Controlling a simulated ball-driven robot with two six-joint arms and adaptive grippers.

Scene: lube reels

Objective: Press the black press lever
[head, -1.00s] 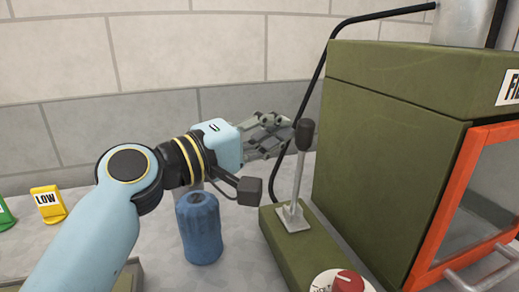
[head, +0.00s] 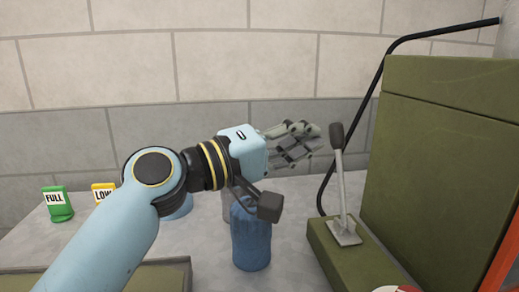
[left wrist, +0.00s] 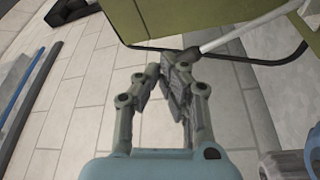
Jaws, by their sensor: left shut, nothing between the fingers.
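The press lever has a black grip (head: 336,136) on a pale metal shaft (head: 342,190). It stands roughly upright from a low green base (head: 325,242) beside a large green housing. My left gripper (head: 318,138) is just left of the black grip in the head view, its fingers pointing at it. In the left wrist view the fingertips (left wrist: 166,70) are together beside the dark grip (left wrist: 182,56), with the pale shaft (left wrist: 238,30) running up right. The gripper is shut and empty; contact with the grip is unclear. My right gripper is not in view.
A blue cylinder (head: 251,238) stands below my left wrist. A green FULL tag (head: 58,205) and a yellow LOW tag (head: 102,194) stand at left. The green housing (head: 435,170) fills the right side. A black hose (head: 385,75) curves behind the lever.

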